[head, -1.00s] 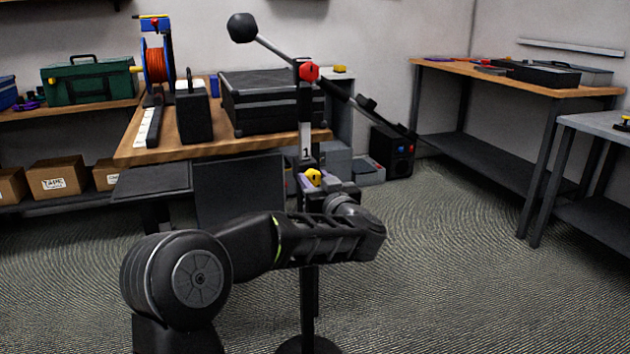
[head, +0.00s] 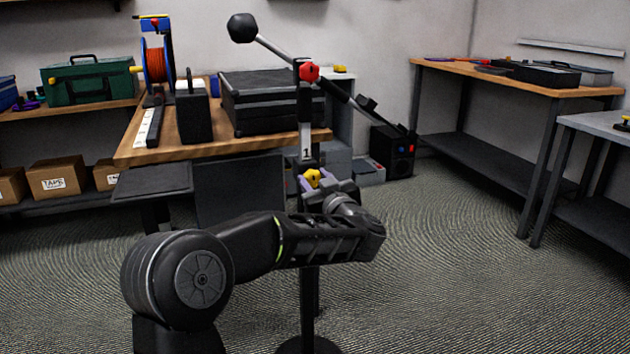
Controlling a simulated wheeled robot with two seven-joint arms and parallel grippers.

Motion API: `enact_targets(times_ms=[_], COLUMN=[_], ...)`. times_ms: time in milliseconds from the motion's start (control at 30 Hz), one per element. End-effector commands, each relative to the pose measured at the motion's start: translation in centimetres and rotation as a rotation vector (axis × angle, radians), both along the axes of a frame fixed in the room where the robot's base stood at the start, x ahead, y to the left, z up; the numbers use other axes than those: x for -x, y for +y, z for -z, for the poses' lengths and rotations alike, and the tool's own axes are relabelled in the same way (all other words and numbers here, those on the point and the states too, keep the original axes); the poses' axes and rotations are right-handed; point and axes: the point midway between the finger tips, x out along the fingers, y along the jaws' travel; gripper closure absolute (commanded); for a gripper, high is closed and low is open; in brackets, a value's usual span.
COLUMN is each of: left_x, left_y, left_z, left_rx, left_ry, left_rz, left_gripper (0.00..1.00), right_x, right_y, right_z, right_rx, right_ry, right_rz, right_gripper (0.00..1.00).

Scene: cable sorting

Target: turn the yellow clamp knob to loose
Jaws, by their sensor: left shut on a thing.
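My left gripper (head: 314,184) reaches in from the lower left and is shut on the yellow knob. Its fingers lie on both sides of the knob, and the wrist hides part of the stand below. My right gripper is out of the picture.
The stand carries a red knob (head: 309,72) and a slanted boom with a black ball (head: 242,28). Behind it is a wooden bench (head: 180,147) with a black case (head: 262,100). Another bench (head: 480,72) stands at the right. Floor between is clear.

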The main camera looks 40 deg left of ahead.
Motion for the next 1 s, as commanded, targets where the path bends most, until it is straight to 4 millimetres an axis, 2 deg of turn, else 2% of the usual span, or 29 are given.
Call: enact_targets(times_ms=[367, 1000], left_x=[0.1, 0.2], left_y=[0.0, 0.1], left_z=[0.2, 0.7], left_rx=[0.188, 0.535], left_ry=[-0.269, -0.768], left_rz=[0.000, 0.001], left_gripper=[1.00, 1.00], right_x=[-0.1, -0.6], right_y=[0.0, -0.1], right_z=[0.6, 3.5], right_rx=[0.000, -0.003], right_ry=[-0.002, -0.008], right_rz=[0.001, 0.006], right_gripper=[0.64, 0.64])
